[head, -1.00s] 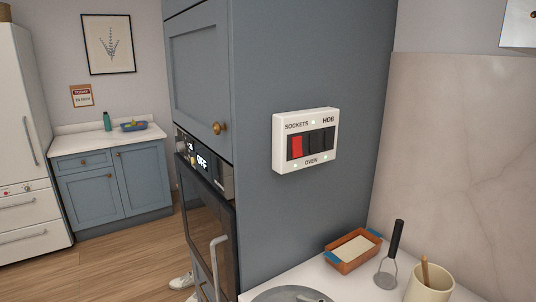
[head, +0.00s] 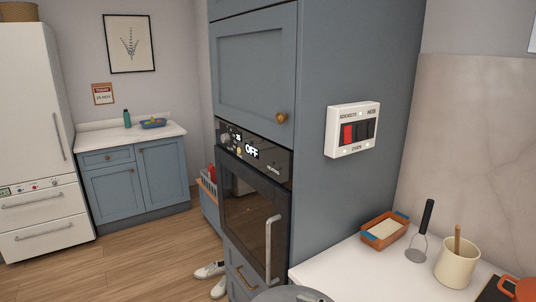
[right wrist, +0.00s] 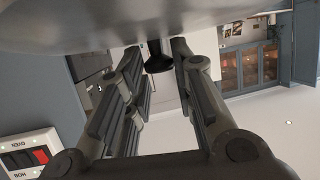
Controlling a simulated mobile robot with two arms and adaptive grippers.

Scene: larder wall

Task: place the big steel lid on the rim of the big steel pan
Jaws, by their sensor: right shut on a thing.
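My right gripper (right wrist: 156,62) is shut on the black knob (right wrist: 158,58) of the big steel lid in the right wrist view. The lid's grey metal (right wrist: 130,18) spans the top of that view. In the head view a grey disc (head: 278,296), which looks like the lid, shows only its upper edge at the bottom, in front of the worktop. The big steel pan is not in these frames. My left gripper is not in view.
On the white worktop (head: 345,268) stand an orange dish (head: 385,231), a masher (head: 422,228) and a cream utensil pot (head: 456,265). An orange pot (head: 525,291) is at the right edge. The tall oven cabinet (head: 262,200) borders the worktop. Shoes (head: 210,270) lie on the floor.

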